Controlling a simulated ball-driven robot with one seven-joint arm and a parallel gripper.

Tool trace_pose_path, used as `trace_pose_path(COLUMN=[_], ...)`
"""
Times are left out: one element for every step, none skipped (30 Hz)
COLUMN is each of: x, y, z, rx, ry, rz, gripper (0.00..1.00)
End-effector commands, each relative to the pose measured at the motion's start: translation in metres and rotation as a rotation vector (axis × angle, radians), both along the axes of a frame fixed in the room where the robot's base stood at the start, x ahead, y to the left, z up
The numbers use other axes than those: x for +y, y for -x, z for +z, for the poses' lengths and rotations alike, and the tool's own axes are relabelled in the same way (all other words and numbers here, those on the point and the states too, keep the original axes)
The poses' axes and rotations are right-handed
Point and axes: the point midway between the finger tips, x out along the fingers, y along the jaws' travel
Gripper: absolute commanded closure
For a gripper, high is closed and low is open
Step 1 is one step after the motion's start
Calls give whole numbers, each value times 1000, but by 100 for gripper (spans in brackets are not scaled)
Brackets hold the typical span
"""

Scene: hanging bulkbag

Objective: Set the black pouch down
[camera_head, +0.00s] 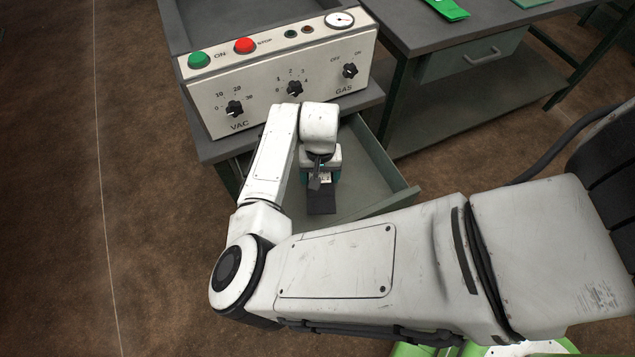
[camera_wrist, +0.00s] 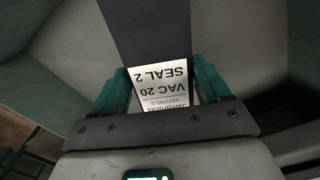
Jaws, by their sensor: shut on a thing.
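The black pouch (camera_head: 321,201) shows in the head view below my gripper (camera_head: 321,177), within the open drawer's outline. In the wrist view the dark pouch (camera_wrist: 150,32) runs up from between the teal fingers of my gripper (camera_wrist: 161,82). The gripper is shut on it. A white label (camera_wrist: 160,84) between the fingers reads "VAC 20" and "SEAL 2", upside down. The drawer (camera_head: 372,190) is grey-green and pulled out under the machine. I cannot tell whether the pouch touches the drawer floor. My arm hides part of the drawer.
The machine's panel (camera_head: 270,75) stands just behind the drawer, with green and red buttons, VAC and GAS knobs and a gauge. A grey workbench (camera_head: 420,30) with a green packet (camera_head: 449,8) stands at the right. Brown floor (camera_head: 60,200) is open at the left.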

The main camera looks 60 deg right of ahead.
Motion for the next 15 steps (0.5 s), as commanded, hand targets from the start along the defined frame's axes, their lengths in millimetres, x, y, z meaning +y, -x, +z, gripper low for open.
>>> trace_pose_path(x=[0, 0, 0, 0, 0, 0, 0, 0, 0, 0, 0, 0, 0, 0, 0], y=[0, 0, 0, 0, 0, 0, 0, 0, 0, 0, 0, 0, 0, 0, 0], z=[-8, -11, -15, -16, -18, -20, -22, -25, -29, -33, -38, -44, -48, -52, -55], rx=[0, 1, 1, 0, -1, -1, 0, 1, 1, 1, 1, 2, 1, 1, 1], ry=[0, -1, -1, 0, 1, 1, 0, -1, -1, -1, 0, -1, 0, 0, 0], rz=[1, 1, 1, 1, 1, 0, 0, 0, 0, 0, 0, 1, 1, 1, 1], gripper=[58, 58, 58, 58, 58, 58, 58, 58, 58, 58, 58, 58, 58, 58, 58])
